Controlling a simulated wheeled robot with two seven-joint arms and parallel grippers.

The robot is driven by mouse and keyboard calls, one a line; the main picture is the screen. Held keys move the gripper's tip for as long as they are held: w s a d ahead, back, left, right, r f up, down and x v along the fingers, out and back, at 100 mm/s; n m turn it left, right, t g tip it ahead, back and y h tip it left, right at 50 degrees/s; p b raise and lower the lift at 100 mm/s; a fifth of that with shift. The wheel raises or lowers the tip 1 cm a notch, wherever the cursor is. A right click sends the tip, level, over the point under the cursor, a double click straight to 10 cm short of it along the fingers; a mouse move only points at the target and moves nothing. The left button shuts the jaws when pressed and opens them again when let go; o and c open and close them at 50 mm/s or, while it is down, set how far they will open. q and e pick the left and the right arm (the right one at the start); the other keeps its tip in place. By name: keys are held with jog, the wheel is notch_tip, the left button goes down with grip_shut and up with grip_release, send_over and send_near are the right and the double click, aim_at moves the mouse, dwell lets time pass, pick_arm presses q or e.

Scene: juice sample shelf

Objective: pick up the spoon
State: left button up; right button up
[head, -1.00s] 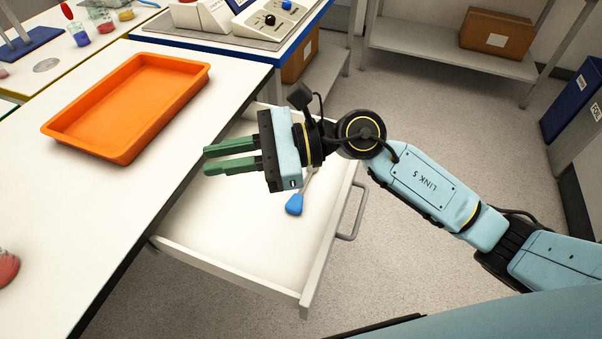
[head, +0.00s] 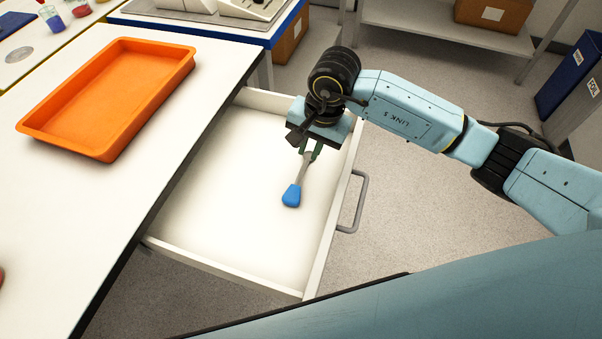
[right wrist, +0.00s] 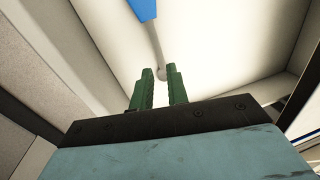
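The spoon (head: 292,194) has a blue handle and a thin grey shaft, and lies in the open drawer (head: 215,190). My right gripper (head: 310,155) points down into the drawer over the far end of the spoon. In the right wrist view, the green fingertips (right wrist: 160,70) are apart, with the spoon's rounded end showing between or just beyond them. The blue handle (right wrist: 143,9) is at the top edge there. I cannot tell whether the fingers touch the spoon. My left gripper is not in view.
The drawer's walls stand close around my right gripper, with a grey handle (head: 352,205) outside. An orange tray (head: 60,138) sits on the white table to the left. Most of the drawer floor is bare.

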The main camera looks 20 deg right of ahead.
aim_at(305, 164)
jog(key=f, duration=0.3)
jog(key=w+f, duration=0.1)
jog(key=f, duration=0.2)
jog(key=shift+w+a+f+b, duration=0.15)
jog(key=shift+w+b, duration=0.05)
jog(key=shift+b, duration=0.1)
jog(key=shift+c, duration=0.2)
grip_shut()
